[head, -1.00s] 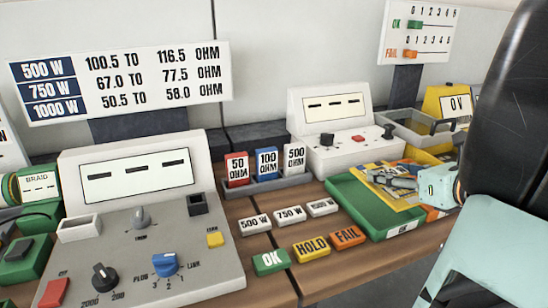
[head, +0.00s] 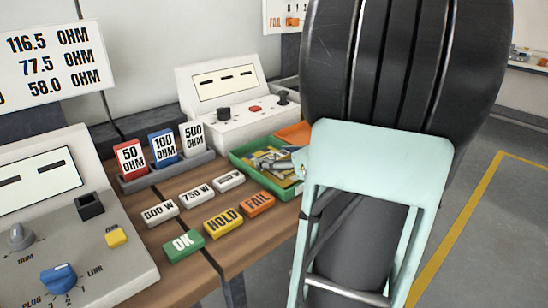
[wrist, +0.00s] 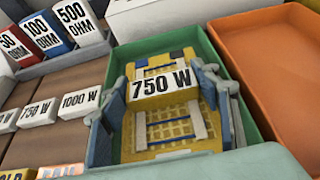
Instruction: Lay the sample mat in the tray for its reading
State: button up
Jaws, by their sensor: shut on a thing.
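The sample mat (wrist: 178,130) is a yellow mesh with blue and grey strips and a raised tab marked 750 W. My gripper (wrist: 165,84) is shut on this tab, one grey finger at each side. The green tray (wrist: 213,48) surrounds the mat in the wrist view; I cannot tell whether the mat touches its floor. In the head view the tray (head: 248,176) stands at the right end of the bench. The mat (head: 268,158) shows in it, and my arm hides the tray's right part.
An orange tray (wrist: 265,50) adjoins the green one on the right. Small 500 W, 750 W (head: 196,195) and 1000 W tiles lie to the left, with OK, HOLD (head: 223,220) and FAIL tiles in front. A meter (head: 240,105) and a rack of OHM blocks (head: 165,148) stand behind.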

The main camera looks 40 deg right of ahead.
jog(key=o, duration=1.2)
jog(key=shift+f, duration=0.15)
jog(key=shift+o, duration=0.2)
jog(key=shift+r, duration=0.2)
jog(key=shift+s+d+r+p, duration=0.1)
jog(key=shift+s+r+p, duration=0.1)
jog(key=shift+s+p, duration=0.1)
jog(key=p+v, duration=0.2)
jog(key=v, duration=0.8)
jog(key=shift+s+p, duration=0.3)
jog(key=shift+s+r, duration=0.1)
jog(key=shift+s, duration=0.25)
